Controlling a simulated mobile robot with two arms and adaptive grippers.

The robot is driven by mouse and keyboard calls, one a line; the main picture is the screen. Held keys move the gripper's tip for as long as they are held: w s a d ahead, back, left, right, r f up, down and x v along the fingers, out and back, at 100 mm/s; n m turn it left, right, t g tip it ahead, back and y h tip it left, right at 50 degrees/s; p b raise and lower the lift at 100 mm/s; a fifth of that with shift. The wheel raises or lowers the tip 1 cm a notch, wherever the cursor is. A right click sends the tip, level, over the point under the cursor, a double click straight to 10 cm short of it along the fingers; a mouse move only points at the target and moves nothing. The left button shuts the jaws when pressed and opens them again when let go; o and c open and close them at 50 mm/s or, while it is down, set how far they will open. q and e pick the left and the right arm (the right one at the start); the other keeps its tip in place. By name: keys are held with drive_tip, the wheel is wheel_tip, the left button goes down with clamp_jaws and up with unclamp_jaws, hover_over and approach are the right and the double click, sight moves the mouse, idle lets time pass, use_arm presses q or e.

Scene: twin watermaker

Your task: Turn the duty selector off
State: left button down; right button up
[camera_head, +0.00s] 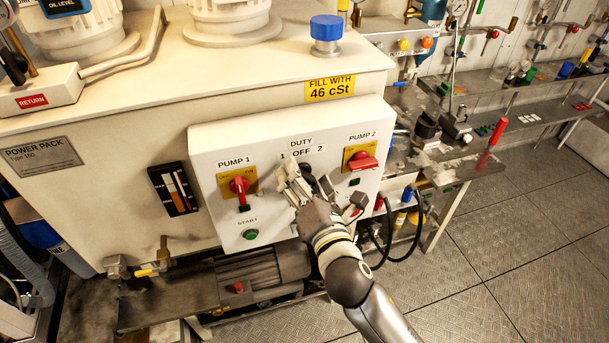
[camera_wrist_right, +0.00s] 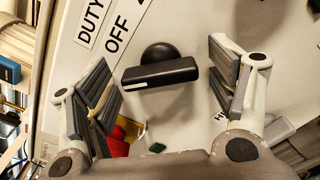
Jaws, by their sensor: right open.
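The duty selector (camera_wrist_right: 160,75) is a black bar knob with a white line, on the white panel under the DUTY and OFF labels in the right wrist view. Its bar sits slanted to the lettering, not in line with OFF; one end points toward the left, 1 side of OFF. My right gripper (camera_wrist_right: 163,78) is open, one finger on each side of the knob, with visible gaps. In the head view my right gripper (camera_head: 295,183) is in front of the panel just below the DUTY label and largely covers the selector. My left gripper is not in view.
The red PUMP 1 switch (camera_head: 239,185) is left of my gripper, and the red PUMP 2 switch (camera_head: 363,162) is close on the right. A green START button (camera_head: 250,234) is lower left. The motor (camera_head: 265,268) lies below the panel. The floor at right is clear.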

drive_tip(key=shift+w, duration=0.2)
drive_tip(key=c, duration=1)
drive_tip(key=shift+m, duration=0.3)
drive_tip(key=m+p, duration=0.1)
drive_tip(key=m, duration=0.7)
drive_tip(key=shift+p, duration=0.3)
